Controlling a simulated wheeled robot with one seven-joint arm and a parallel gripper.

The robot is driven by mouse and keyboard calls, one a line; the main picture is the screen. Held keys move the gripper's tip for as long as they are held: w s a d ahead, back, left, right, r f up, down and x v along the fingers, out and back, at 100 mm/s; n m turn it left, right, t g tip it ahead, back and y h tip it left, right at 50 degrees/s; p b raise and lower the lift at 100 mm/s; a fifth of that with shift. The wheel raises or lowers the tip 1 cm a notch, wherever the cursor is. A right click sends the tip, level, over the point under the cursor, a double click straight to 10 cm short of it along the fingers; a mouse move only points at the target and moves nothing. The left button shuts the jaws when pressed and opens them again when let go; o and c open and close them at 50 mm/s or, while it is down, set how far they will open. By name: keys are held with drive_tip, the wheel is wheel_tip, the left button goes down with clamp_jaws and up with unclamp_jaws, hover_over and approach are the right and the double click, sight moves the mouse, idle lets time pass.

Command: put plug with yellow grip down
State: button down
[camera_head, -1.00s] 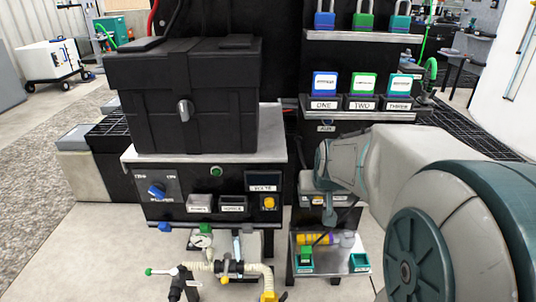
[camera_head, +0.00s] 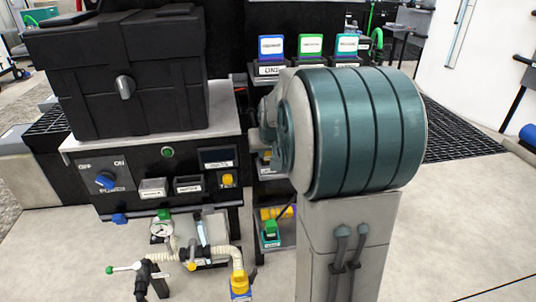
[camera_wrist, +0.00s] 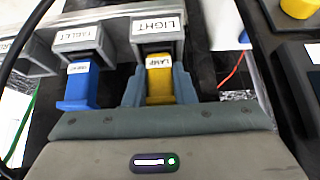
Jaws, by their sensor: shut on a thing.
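In the wrist view, the plug with yellow grip (camera_wrist: 159,88), with a label reading LAMP, is between the two blue-grey fingers of my gripper (camera_wrist: 158,92). My gripper is shut on it. The plug's upper end is at the grey socket labelled LIGHT (camera_wrist: 157,48); I cannot tell how far it is inside. A plug with blue grip (camera_wrist: 79,88) hangs at the neighbouring socket (camera_wrist: 81,46) on the left. In the head view my arm hides my gripper and the yellow plug.
A black toolbox (camera_head: 130,75) sits on the bench with the power knob (camera_head: 106,181). Labelled bins (camera_head: 311,68) stand on a shelf behind my arm. A hose with a gauge (camera_head: 161,229) is below the bench. A black cable (camera_wrist: 25,60) runs along the left in the wrist view.

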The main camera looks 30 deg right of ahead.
drive_tip(key=shift+f, duration=0.15)
drive_tip(key=c, duration=1.2)
unclamp_jaws()
